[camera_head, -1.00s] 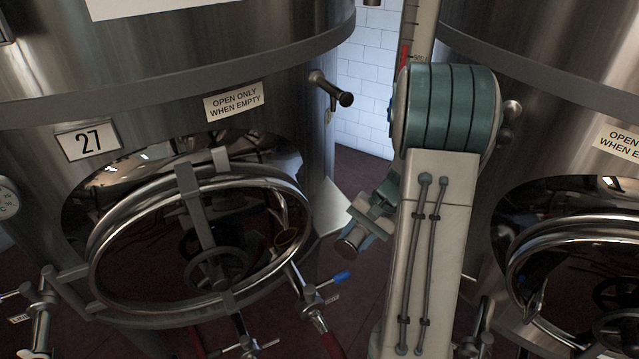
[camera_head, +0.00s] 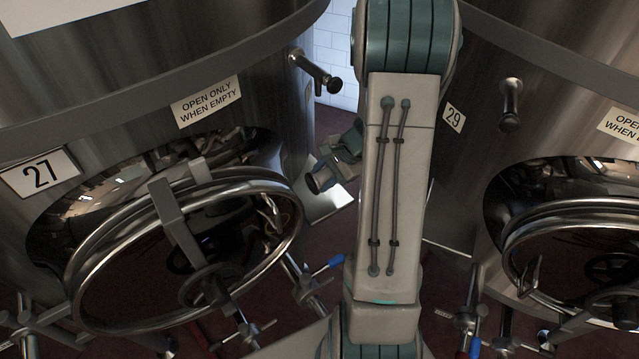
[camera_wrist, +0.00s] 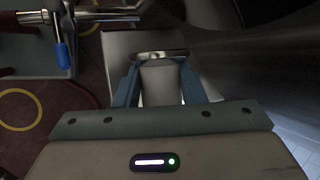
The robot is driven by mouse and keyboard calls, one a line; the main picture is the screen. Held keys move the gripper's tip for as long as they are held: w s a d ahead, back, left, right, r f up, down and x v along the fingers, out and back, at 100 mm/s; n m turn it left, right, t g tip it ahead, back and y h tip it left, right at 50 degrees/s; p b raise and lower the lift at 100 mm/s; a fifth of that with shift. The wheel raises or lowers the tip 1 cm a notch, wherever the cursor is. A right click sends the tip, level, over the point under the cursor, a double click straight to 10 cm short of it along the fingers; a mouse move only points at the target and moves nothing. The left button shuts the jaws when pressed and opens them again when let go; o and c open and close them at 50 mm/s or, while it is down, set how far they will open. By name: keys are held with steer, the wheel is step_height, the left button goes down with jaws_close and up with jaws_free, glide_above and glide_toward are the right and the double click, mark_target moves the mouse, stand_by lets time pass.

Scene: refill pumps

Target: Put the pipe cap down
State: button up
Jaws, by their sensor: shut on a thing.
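The pipe cap (camera_wrist: 162,54) is a shiny round metal piece at the tips of my gripper (camera_wrist: 158,84) in the wrist view. The two blue fingers stand on either side and are shut on it. In the head view the cap (camera_head: 317,180) shows as a small round metal end, held in the air by my gripper (camera_head: 330,172) left of my arm, between the two tanks. Much of my gripper is hidden behind my arm there.
Tank 27 (camera_head: 90,110) with its round hatch (camera_head: 185,245) stands on the left. Tank 29 (camera_head: 560,90) stands on the right. A pale plate (camera_wrist: 120,42) lies below the cap in the wrist view. A blue-handled valve (camera_head: 330,264) sticks out near the left hatch.

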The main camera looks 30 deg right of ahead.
steer(key=shift+w+a+f, duration=0.25)
steer(key=shift+w+f, duration=0.1)
steer(key=shift+w, duration=0.15)
steer(key=shift+f+p, duration=0.3)
steer(key=shift+f, duration=1.65)
steer(key=shift+f, duration=0.1)
steer(key=shift+f, duration=0.15)
steer(key=o, duration=1.1)
steer(key=shift+r, duration=0.3)
steer(key=v, duration=1.2)
steer(key=shift+b, duration=0.35)
